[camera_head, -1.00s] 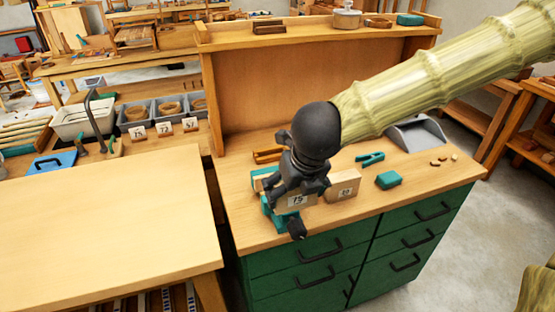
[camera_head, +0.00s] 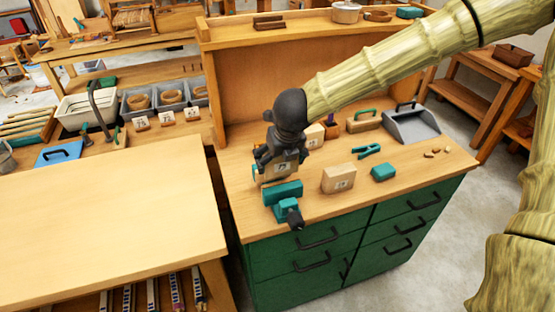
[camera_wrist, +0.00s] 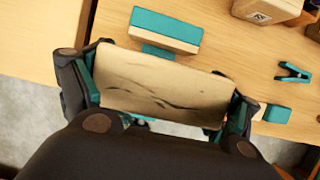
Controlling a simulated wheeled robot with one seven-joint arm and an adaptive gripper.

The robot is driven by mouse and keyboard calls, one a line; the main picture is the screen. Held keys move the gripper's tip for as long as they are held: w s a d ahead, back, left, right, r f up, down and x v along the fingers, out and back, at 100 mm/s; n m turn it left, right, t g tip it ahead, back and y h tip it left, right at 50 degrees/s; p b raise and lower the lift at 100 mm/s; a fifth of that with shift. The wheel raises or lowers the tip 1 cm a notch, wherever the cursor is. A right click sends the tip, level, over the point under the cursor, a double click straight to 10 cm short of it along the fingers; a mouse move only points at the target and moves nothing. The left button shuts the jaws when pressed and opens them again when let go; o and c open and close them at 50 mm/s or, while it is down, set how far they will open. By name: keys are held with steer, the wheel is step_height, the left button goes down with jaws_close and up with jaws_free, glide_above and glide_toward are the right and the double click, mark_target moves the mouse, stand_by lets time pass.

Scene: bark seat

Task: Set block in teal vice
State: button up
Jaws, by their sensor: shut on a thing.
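The block appears just behind and above the vice's front jaw in the head view. The wrist view shows one wood-faced teal jaw (camera_wrist: 168,22) beyond the block, with a visible gap.
A further labelled block (camera_head: 315,136) is behind my gripper. A grey dustpan (camera_head: 411,124) lies at the back right. The bench's front right is clear.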

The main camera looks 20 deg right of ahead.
mark_target(277, 164)
steer(key=shift+w, duration=0.95)
steer(key=shift+w+f+p, duration=0.15)
steer(key=shift+f+p, duration=0.5)
steer(key=shift+f, duration=1.2)
steer(key=shift+f, duration=0.15)
steer(key=o, duration=0.9)
steer(key=shift+b+v, duration=0.6)
steer(key=shift+v, duration=5.55)
